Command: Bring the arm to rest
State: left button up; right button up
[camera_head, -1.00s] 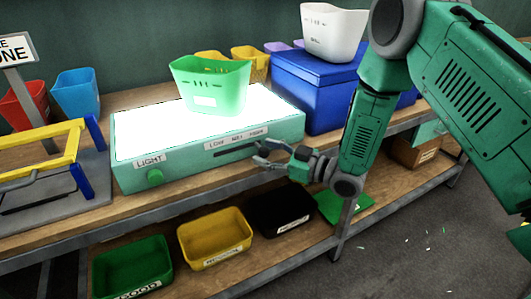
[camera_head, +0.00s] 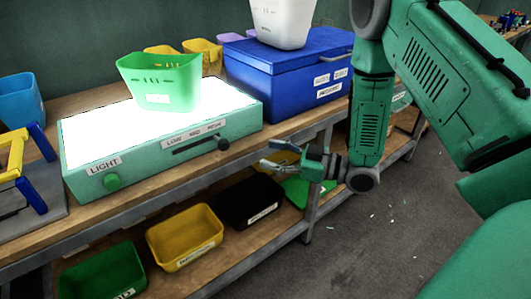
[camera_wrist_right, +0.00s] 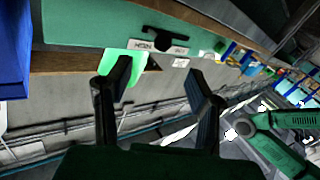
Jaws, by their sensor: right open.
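My right gripper (camera_head: 285,162) is open and empty. It hangs in front of the bench edge, to the right of the light box and apart from it. In the right wrist view its two dark fingers (camera_wrist_right: 160,85) stand wide apart with nothing gripped between them. A green bin (camera_head: 160,85) stands upright on the lit top. My left gripper is not in view.
A blue lidded box (camera_head: 290,75) with a white bin (camera_head: 283,22) on it stands right of the light box. Yellow (camera_head: 184,240), black (camera_head: 248,203) and green (camera_head: 103,275) bins sit on the lower shelf. The floor (camera_head: 375,240) at right holds scattered bits.

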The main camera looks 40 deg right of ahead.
dwell(0.4)
jog(key=s+a+f+m+g+h, duration=0.3)
jog(key=s+f+g+h, duration=0.15)
jog(key=f, duration=0.45)
jog(key=s+a+f+m+g+h, duration=0.25)
jog(key=s+f, duration=0.25)
jog(key=f, duration=0.5)
jog(key=s+f+m+g+h, duration=0.3)
jog(key=s+f+g, duration=0.2)
jog(key=s, duration=1.2)
jog(key=shift+s+a+g+h, duration=0.3)
jog(key=shift+s+a+g, duration=0.1)
jog(key=shift+g, duration=0.6)
jog(key=shift+w, duration=0.15)
